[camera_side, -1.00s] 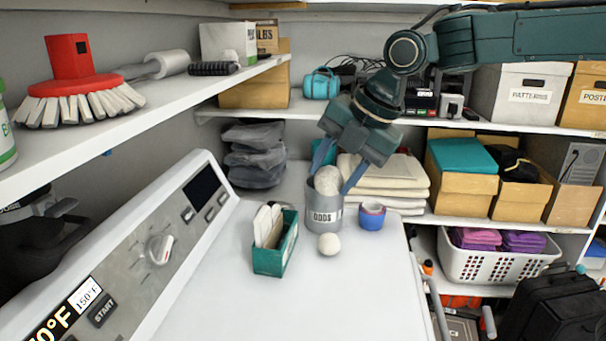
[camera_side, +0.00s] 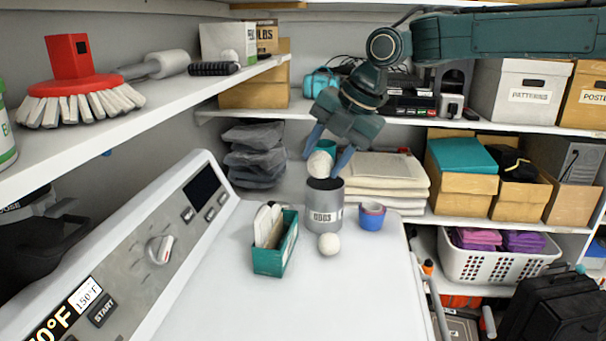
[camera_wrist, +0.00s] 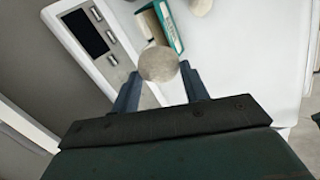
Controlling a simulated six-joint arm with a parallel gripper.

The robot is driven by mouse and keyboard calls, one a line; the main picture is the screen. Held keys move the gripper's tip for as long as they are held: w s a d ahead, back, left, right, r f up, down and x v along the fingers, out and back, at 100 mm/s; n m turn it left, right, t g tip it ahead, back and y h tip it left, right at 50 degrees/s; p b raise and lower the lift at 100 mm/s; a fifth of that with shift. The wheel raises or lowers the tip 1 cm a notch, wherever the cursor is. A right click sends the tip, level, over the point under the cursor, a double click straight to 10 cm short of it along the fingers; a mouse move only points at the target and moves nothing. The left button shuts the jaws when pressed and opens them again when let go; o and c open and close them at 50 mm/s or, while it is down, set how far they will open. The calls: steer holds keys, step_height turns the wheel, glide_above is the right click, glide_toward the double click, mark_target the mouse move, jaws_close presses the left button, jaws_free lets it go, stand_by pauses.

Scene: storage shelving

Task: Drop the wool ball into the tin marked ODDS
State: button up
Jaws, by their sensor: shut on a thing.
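The grey tin marked ODDS (camera_side: 325,208) stands upright on the white machine top, its dark mouth open. My gripper (camera_side: 322,166) is tilted above the tin, its blue fingers on either side of an off-white wool ball (camera_side: 319,165). It is shut on this ball and holds it just above the tin's mouth, slightly to the left. The wrist view shows the ball (camera_wrist: 158,64) between the fingertips (camera_wrist: 159,72). A second off-white ball (camera_side: 330,244) rests on the surface in front of the tin. I cannot make out the tin in the wrist view.
A green box with white cards (camera_side: 275,250) stands left of the tin. A small blue and purple cup (camera_side: 372,216) stands to its right. Folded cream cloths (camera_side: 385,180) lie behind. The sloped control panel (camera_side: 160,245) rises at left. The front of the white top is clear.

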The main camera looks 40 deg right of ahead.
steer(key=w+d+f, duration=0.1)
steer(key=w+d, duration=0.8)
steer(key=shift+f, duration=0.2)
steer(key=shift+f, duration=2.9)
steer(key=o, duration=1.1)
steer(key=shift+c, duration=0.2)
steer(key=shift+r, duration=0.1)
